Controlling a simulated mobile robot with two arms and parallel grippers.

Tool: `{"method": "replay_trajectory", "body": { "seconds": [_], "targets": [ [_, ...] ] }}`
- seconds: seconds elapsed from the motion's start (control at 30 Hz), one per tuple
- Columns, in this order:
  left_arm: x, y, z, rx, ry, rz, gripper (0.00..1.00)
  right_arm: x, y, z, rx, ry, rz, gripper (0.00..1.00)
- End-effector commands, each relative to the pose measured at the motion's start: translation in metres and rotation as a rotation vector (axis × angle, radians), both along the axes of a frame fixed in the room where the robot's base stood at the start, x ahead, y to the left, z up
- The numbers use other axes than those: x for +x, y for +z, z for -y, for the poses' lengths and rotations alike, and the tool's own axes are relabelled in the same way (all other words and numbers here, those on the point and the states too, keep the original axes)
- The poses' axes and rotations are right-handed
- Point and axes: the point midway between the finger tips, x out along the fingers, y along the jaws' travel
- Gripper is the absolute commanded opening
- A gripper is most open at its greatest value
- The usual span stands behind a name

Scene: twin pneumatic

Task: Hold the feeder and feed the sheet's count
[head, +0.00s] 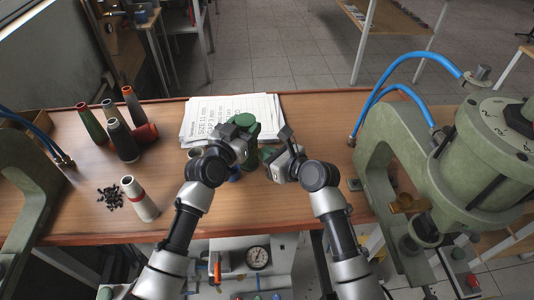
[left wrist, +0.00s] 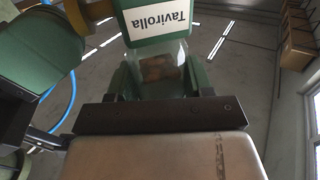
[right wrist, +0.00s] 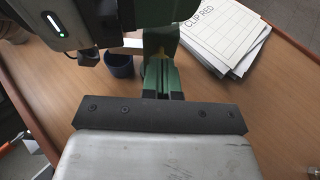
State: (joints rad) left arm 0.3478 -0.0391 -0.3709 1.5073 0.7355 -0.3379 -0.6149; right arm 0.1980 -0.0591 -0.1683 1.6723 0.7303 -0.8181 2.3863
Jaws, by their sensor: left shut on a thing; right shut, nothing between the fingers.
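The green feeder (head: 246,117), with a round green top, is upright in my left gripper (head: 241,138) near the middle of the table. In the left wrist view the feeder (left wrist: 160,22) has a white "Tavirolla" label and a clear window with tan contents, between the green fingers. My right gripper (head: 268,154) is shut and empty, just right of the feeder; its fingers (right wrist: 163,82) show together below the feeder's green body in the right wrist view. The sheet (head: 215,117) lies on a paper stack behind the grippers. It shows "SIZE 11 mm" and a clip line; its count is unreadable.
A dark blue cup (right wrist: 119,66) stands near the feeder. Several coloured cones (head: 122,142) and a pile of black bits (head: 110,197) are at left, with a white-and-red cone (head: 140,200). A large green press (head: 485,150) with blue hoses stands at right.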

Motion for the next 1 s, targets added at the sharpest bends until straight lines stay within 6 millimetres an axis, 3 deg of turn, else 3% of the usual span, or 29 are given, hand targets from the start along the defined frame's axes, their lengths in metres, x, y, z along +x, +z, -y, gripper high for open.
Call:
{"method": "replay_trajectory", "body": {
  "seconds": [0.27,0.63,0.87,1.0],
  "targets": [
    [0.000,-0.001,0.000,0.001,-0.001,-0.001,0.20,0.014,0.001,-0.014,0.003,0.000,0.000,0.00],
    [-0.001,-0.001,0.003,-0.002,-0.006,-0.004,0.20,0.012,0.000,-0.010,0.000,-0.001,0.001,0.00],
    [-0.001,-0.001,0.002,-0.002,-0.004,-0.005,0.20,-0.016,-0.001,0.013,0.000,-0.001,-0.001,0.00],
    [-0.001,-0.001,0.001,-0.001,-0.003,-0.004,0.20,-0.040,0.009,0.035,0.000,-0.002,0.000,0.00]
  ]
}}
